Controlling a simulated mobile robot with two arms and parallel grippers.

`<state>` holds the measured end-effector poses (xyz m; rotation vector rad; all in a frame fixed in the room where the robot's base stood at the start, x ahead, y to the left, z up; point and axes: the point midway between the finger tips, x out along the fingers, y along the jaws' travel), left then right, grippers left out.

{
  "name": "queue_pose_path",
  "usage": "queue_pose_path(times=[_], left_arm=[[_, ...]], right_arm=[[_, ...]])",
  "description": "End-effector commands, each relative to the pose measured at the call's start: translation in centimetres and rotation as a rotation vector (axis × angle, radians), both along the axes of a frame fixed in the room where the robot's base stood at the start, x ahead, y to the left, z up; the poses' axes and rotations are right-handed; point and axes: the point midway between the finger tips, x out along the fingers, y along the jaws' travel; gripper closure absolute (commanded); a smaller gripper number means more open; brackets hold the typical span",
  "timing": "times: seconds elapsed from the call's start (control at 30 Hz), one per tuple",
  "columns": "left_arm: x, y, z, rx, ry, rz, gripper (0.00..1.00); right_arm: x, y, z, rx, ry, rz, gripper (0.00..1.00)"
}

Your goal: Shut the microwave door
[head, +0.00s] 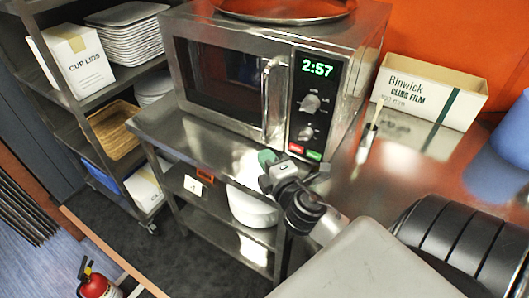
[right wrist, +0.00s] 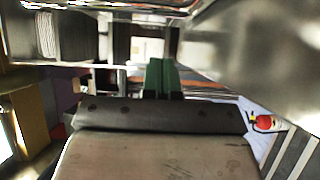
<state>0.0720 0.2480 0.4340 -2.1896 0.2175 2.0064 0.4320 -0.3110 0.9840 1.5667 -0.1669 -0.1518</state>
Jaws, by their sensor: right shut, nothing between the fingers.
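The steel microwave (head: 290,34) stands on a steel counter, its front facing lower left. Its dark-windowed door (head: 225,77) looks flush with the front, or nearly so; I cannot tell whether a narrow gap remains. The vertical handle (head: 271,98) is on the door's right side, next to the control panel (head: 316,105) showing 2:57. My right gripper (head: 267,157) is shut and empty, just below the handle and in front of the microwave's lower edge. Its green fingers (right wrist: 160,76) are together in the right wrist view. My left gripper is not in view.
A cling film box (head: 430,90) stands right of the microwave. A tray (head: 285,8) lies on top of it. A rack at left holds a cup lids box (head: 72,58) and stacked plates (head: 130,35). A white bowl (head: 252,207) sits on the shelf below. A fire extinguisher (head: 95,283) stands lower left.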

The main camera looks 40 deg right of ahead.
Motion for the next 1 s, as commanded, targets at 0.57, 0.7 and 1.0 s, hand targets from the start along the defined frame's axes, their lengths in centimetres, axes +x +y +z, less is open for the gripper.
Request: queue_pose_path(times=[0.57, 0.7, 1.0], left_arm=[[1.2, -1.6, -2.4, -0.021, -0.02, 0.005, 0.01], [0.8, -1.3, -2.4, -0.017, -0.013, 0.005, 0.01], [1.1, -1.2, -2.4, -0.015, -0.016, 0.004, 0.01]], right_arm=[[-7.9, 1.9, -0.1, -0.001, -0.001, -0.004, 1.0], [-8.2, 1.9, 0.0, -0.002, -0.001, -0.004, 1.0], [-8.2, 2.0, 0.0, -0.002, -0.001, -0.004, 1.0]])
